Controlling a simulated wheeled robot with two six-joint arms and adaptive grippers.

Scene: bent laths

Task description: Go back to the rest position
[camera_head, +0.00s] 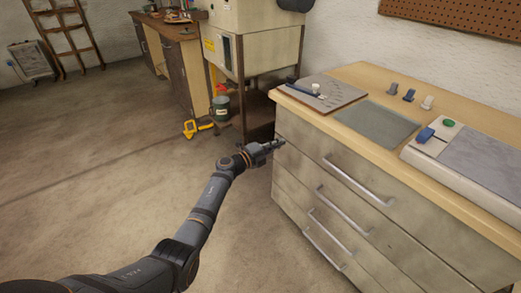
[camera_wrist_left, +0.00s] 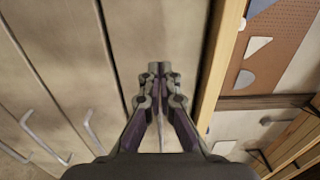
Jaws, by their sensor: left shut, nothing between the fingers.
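My left gripper (camera_head: 268,147) reaches in from the lower left in the head view. It is in front of the left end of the drawer cabinet (camera_head: 335,185), below the worktop edge. In the left wrist view the fingers of my left gripper (camera_wrist_left: 159,70) are shut, with nothing between them. The cabinet's drawer fronts (camera_wrist_left: 60,70) fill the left of that view, and the pale worktop edge (camera_wrist_left: 221,60) runs just right of the fingers. I cannot tell whether the gripper touches the cabinet. My right gripper is not in view.
On the worktop lie a brown board with a grey plate (camera_head: 322,92), a green-grey mat (camera_head: 376,123), several small clamps (camera_head: 409,95) and a white device with a green button (camera_head: 448,123). A yellow tool (camera_head: 198,128) lies on the floor.

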